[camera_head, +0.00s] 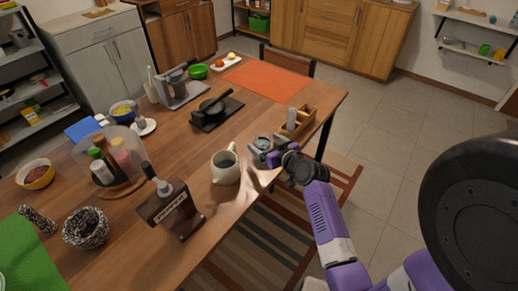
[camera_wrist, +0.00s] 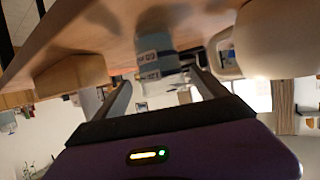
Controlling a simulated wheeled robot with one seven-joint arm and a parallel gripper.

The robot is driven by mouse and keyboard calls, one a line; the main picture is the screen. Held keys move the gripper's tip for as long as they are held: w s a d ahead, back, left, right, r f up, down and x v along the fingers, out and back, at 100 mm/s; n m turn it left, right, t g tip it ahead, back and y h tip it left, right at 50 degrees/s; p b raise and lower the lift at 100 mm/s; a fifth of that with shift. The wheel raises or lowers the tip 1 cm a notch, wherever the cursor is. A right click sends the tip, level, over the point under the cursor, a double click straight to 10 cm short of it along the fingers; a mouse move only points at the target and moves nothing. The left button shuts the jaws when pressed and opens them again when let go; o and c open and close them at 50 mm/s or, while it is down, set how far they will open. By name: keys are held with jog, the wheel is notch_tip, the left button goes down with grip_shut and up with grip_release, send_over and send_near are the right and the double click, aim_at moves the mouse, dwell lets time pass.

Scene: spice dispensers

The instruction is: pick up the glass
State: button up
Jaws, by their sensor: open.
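What looks like the glass, a small grey-blue vessel (camera_head: 263,142), stands near the table's front edge, partly hidden by my gripper (camera_head: 266,155). In the wrist view, a blue-grey object with small pale marks (camera_wrist: 155,58), apparently the same glass, lies ahead, between the lines of the two fingers. My gripper (camera_wrist: 160,82) is open, with its fingers apart on either side. I cannot tell whether either finger touches it.
A cream pitcher (camera_head: 225,174) stands just left of my gripper; it also shows in the wrist view (camera_wrist: 285,38). A wooden box (camera_head: 300,122) is close behind, to the right. A wooden stand (camera_head: 172,212) and a domed spice holder (camera_head: 118,160) are farther left on the table (camera_head: 215,205).

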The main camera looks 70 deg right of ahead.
aim_at(259, 140)
jog(key=shift+f+p+x, duration=0.2)
jog(key=shift+p+x, duration=0.2)
jog(key=shift+x, duration=2.2)
jog(key=shift+a, duration=0.15)
jog(key=c, duration=1.8)
jog(key=shift+r, duration=0.25)
notch_tip(259, 140, up, 19)
jog(key=p, duration=0.1)
jog(key=shift+r, duration=0.25)
